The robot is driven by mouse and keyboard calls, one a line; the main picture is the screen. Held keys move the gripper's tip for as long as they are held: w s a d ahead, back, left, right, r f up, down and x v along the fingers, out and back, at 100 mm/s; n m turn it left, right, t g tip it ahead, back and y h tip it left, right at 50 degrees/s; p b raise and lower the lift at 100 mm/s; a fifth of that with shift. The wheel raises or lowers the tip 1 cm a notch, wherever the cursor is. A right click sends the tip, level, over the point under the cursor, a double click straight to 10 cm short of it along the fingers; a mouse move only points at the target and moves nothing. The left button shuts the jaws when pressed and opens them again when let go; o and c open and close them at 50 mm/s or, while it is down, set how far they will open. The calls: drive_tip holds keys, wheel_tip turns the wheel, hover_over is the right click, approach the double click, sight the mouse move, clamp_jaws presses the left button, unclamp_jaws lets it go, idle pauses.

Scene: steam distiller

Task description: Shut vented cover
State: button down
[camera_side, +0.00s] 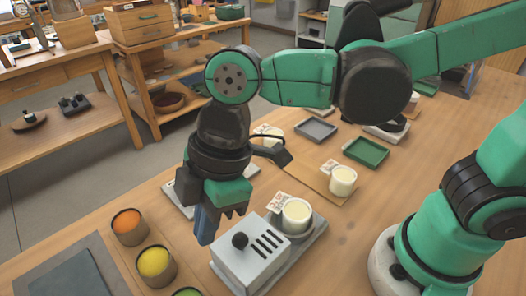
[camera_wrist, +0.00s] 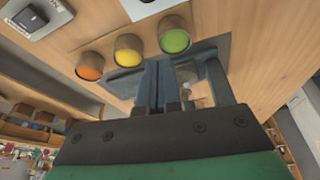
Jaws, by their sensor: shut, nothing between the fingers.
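Grey parts behind the fingers in the wrist view are mostly hidden.
Orange (camera_side: 129,226), yellow (camera_side: 155,264) and green (camera_side: 187,292) cups stand in a row left of the gripper. A dark flat plate (camera_side: 68,280) lies farther left. A second cream jar (camera_side: 342,180), a green tray (camera_side: 366,152) and a grey tray (camera_side: 316,129) lie behind.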

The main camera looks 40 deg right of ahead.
sight(222, 258)
drive_tip(key=x, duration=0.7)
drive_tip(key=d, duration=0.3)
drive_tip(key=shift+s+r, duration=0.25)
drive_tip(key=shift+r, duration=0.05)
drive_tip(key=shift+s+d+r, duration=0.1)
drive_tip(key=shift+d, duration=0.45)
drive_tip(key=d, duration=1)
drive_tip(key=shift+d, duration=0.35)
